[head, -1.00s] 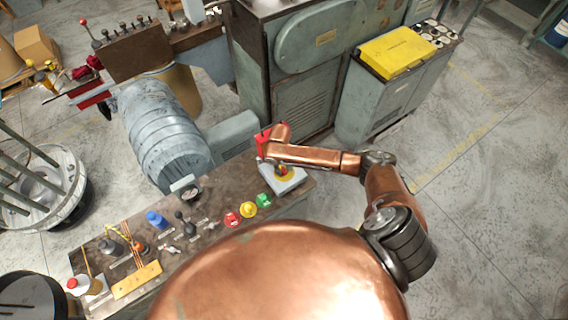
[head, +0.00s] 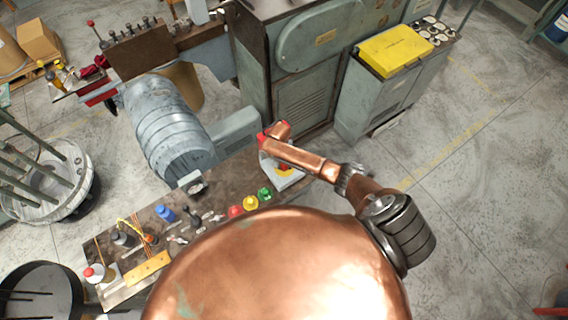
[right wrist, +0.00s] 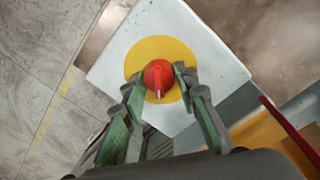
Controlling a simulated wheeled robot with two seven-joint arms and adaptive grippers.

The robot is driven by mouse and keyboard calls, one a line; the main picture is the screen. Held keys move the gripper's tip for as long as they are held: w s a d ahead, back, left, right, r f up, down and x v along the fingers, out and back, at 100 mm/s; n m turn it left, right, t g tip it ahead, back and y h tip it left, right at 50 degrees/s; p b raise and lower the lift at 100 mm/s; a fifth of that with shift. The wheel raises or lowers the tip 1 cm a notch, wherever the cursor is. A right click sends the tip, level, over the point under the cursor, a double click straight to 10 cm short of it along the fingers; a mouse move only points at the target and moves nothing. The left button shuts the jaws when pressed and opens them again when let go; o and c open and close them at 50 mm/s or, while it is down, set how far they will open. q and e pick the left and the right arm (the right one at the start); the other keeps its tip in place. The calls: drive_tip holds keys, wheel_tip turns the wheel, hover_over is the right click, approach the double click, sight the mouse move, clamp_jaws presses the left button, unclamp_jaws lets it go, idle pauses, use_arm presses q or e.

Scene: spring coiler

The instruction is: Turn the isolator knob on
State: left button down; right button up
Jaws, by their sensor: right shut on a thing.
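The isolator knob (right wrist: 157,73) is red, on a yellow disc (right wrist: 147,50) on the face of a pale grey box (right wrist: 222,68) in the right wrist view. A raised red grip runs across the knob, roughly up and down in that view. My right gripper (right wrist: 158,82) is shut on the knob, one green-and-grey finger at each side. In the head view the box (head: 288,182) sits at the right end of the bench, and my copper right arm hides the knob. My left gripper is not in view.
Green (head: 264,193), yellow (head: 250,202) and red (head: 235,211) buttons stand left of the box on the bench. A large grey motor (head: 168,130) is behind them. A grey cabinet with a yellow lid (head: 395,52) stands at the back right.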

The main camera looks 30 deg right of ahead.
idle(0.4)
drive_tip(key=o, duration=1.2)
drive_tip(key=shift+c, duration=0.2)
